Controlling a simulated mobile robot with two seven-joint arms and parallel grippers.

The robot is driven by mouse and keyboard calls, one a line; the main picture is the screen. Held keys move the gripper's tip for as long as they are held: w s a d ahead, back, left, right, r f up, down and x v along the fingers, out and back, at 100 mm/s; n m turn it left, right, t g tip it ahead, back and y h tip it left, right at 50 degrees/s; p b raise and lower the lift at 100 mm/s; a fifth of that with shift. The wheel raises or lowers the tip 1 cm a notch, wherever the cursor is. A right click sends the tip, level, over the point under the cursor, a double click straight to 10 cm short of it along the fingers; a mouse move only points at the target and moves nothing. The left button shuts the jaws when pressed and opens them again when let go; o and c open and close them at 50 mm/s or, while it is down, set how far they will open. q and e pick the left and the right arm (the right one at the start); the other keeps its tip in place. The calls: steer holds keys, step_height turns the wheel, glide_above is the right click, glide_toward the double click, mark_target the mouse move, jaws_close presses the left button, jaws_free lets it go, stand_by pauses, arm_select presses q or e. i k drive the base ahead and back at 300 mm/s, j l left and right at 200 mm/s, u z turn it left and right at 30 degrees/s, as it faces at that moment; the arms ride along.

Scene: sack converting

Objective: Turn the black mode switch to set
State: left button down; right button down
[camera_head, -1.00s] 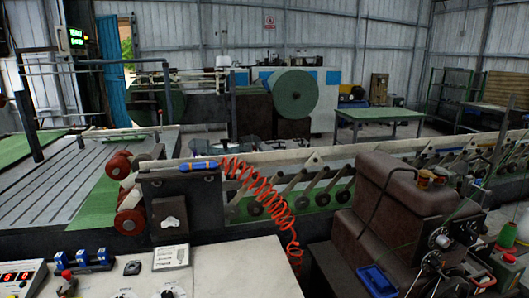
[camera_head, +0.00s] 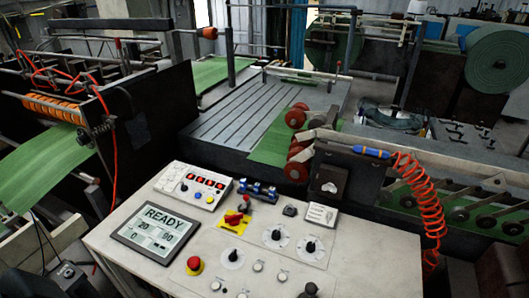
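A pale control console (camera_head: 133,205) fills the lower middle of the view. Its top carries several black knobs. Three sit on white round dials: a left one (camera_head: 233,256), a middle one (camera_head: 276,236) and a right one (camera_head: 311,246). A small black knob (camera_head: 290,210) sits farther back, and another dark knob (camera_head: 310,289) is at the bottom edge. The labels are too small to read, so I cannot tell which is the mode switch or where it points. Neither of my grippers is in view.
The console also holds a screen reading READY (camera_head: 158,229), a red mushroom button (camera_head: 194,264), a red switch on yellow (camera_head: 234,220), a panel with red digits (camera_head: 193,185) and blue parts (camera_head: 258,191). A coiled orange hose (camera_head: 425,200) hangs at the right.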

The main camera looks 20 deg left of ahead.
mark_target(233, 257)
steer(key=u, duration=0.75)
steer(key=i+l+u, duration=0.15)
steer(key=u, duration=0.25)
steer(key=i+l+u, duration=0.25)
steer(key=u, duration=0.2)
steer(key=i+l, duration=0.05)
steer(key=i, duration=0.05)
